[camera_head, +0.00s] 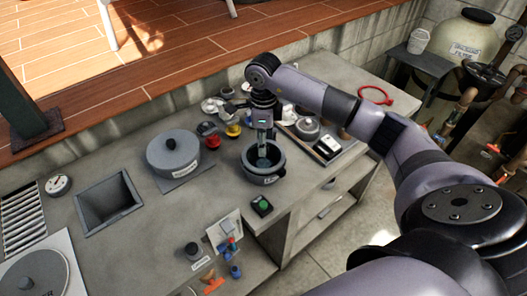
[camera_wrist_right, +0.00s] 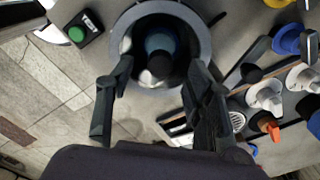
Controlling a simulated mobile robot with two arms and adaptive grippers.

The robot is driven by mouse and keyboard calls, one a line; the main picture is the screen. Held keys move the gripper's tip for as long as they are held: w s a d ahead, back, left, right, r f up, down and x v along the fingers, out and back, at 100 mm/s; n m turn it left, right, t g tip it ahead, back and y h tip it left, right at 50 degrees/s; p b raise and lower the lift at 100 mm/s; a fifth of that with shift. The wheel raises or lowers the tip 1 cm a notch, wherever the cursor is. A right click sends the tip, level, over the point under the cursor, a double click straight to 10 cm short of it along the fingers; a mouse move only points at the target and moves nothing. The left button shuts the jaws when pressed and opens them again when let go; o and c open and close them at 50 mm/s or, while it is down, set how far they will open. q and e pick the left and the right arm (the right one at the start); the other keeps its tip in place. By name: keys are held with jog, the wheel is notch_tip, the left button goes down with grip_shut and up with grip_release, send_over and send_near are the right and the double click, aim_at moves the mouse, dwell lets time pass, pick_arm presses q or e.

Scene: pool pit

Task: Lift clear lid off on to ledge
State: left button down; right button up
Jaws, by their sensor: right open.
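A round grey pot (camera_head: 263,174) stands on the concrete counter near its front edge. It also shows in the right wrist view (camera_wrist_right: 203,35), with a dark inside holding a blue round thing and pale things. I cannot make out whether a clear lid covers its mouth. My right gripper (camera_head: 263,158) points down over the pot's mouth. Contact with the pot cannot be told. My left gripper is not in view.
A larger grey lidded pot (camera_head: 172,160) stands left of it. A box with a green button (camera_head: 262,206) lies in front.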

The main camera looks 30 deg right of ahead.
jog(key=shift+f, duration=1.15)
jog(key=shift+c, duration=0.6)
grip_shut()
